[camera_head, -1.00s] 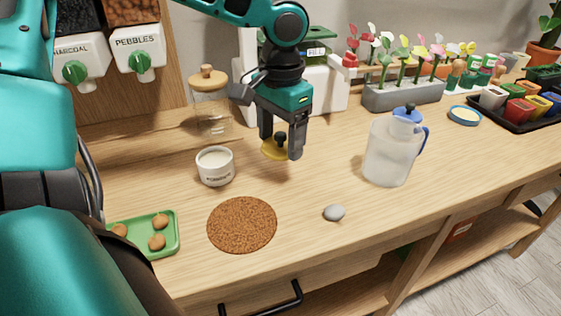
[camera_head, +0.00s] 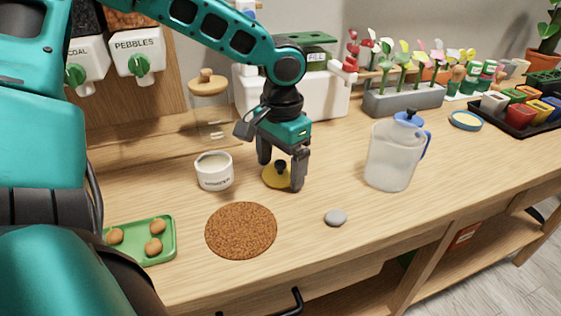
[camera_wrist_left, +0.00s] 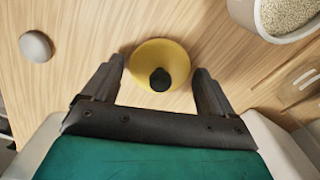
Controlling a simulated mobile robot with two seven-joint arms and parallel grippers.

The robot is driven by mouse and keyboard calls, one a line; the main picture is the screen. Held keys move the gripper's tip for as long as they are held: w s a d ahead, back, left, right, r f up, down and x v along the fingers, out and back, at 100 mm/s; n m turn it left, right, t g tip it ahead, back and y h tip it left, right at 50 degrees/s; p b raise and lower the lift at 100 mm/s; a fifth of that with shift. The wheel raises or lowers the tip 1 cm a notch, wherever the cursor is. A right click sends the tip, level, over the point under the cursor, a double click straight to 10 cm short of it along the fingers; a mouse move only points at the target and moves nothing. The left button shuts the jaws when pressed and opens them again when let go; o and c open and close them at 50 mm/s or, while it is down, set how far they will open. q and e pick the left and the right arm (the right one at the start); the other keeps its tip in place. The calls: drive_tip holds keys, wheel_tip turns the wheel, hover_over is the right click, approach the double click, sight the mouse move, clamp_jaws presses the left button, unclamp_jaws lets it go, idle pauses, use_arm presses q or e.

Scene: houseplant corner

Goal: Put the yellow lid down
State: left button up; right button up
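The yellow lid (camera_head: 270,181), a round disc with a black knob, lies flat on the wooden tabletop, right of the white pot and behind the cork mat. My left gripper (camera_head: 280,174) points down over it. The left wrist view shows the lid (camera_wrist_left: 178,58) and its knob between the fingertips (camera_wrist_left: 160,76), with a clear gap on each side, so the gripper is open. My right gripper is not in view.
The white pot (camera_head: 214,171) stands close left of the gripper, a corked glass jar (camera_head: 210,112) behind it. The cork mat (camera_head: 241,230) is bare. A grey stone (camera_head: 335,217) and a pitcher (camera_head: 392,158) are to the right. A green tray (camera_head: 166,257) holds brown lumps.

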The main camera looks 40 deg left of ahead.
sight(282, 163)
use_arm(q)
drive_tip(key=shift+o, duration=0.8)
wheel_tip(282, 163, up, 12)
drive_tip(key=p, duration=0.3)
drive_tip(key=shift+r, duration=0.15)
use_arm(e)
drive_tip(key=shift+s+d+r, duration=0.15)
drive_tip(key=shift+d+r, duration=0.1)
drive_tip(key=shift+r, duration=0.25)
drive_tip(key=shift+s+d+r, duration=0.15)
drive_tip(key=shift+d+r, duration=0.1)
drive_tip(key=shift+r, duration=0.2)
use_arm(q)
drive_tip(key=shift+d, duration=0.15)
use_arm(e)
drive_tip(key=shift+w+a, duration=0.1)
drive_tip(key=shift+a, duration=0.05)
